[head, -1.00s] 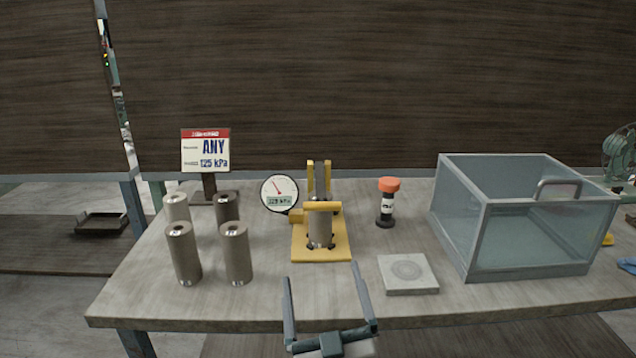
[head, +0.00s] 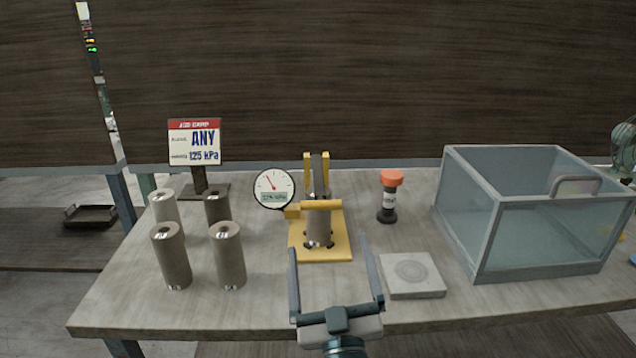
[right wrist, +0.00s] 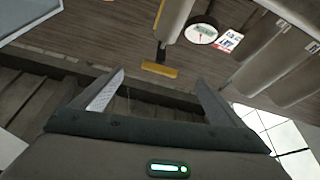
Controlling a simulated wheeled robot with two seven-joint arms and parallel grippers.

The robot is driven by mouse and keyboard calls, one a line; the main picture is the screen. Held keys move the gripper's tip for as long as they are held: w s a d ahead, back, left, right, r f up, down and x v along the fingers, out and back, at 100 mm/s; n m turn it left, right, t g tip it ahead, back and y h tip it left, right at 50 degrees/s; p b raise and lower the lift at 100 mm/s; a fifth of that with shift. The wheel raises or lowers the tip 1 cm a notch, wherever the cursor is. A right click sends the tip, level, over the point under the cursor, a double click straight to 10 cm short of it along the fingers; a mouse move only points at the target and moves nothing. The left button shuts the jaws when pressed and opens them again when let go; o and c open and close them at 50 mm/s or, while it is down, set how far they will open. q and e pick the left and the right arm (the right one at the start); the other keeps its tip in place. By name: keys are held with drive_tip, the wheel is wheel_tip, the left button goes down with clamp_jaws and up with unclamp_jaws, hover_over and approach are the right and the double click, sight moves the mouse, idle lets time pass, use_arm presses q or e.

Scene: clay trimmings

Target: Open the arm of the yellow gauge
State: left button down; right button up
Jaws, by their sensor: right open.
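The yellow gauge (head: 334,246) stands at the middle of the table, with a yellow base, a grey cylinder (head: 319,228) in it and a yellow bar (head: 321,205) across the cylinder's top. Its round dial (head: 274,188) faces me on its left side. My right gripper (head: 331,245) is open and empty, in front of the gauge, its fingers pointing toward it. In the right wrist view the open fingers (right wrist: 158,82) show with nothing between them, and the yellow bar (right wrist: 159,69) lies beyond them. My left gripper is not in view.
Several grey cylinders (head: 172,256) stand at the left, before a sign (head: 195,142). An orange-capped bottle (head: 388,196) and a square grey plate (head: 412,291) are right of the gauge. A glass-walled box (head: 480,272) fills the table's right side.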

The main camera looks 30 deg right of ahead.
sight(320, 194)
use_arm(q)
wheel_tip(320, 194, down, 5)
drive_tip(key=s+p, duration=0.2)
drive_tip(key=p, duration=0.1)
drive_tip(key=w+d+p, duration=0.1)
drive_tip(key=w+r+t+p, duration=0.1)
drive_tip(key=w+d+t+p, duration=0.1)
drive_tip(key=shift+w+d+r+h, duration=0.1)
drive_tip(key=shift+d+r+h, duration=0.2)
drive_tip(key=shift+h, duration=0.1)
use_arm(e)
drive_tip(key=x, duration=1.7)
drive_tip(key=shift+w, duration=0.1)
drive_tip(key=shift+c, duration=0.4)
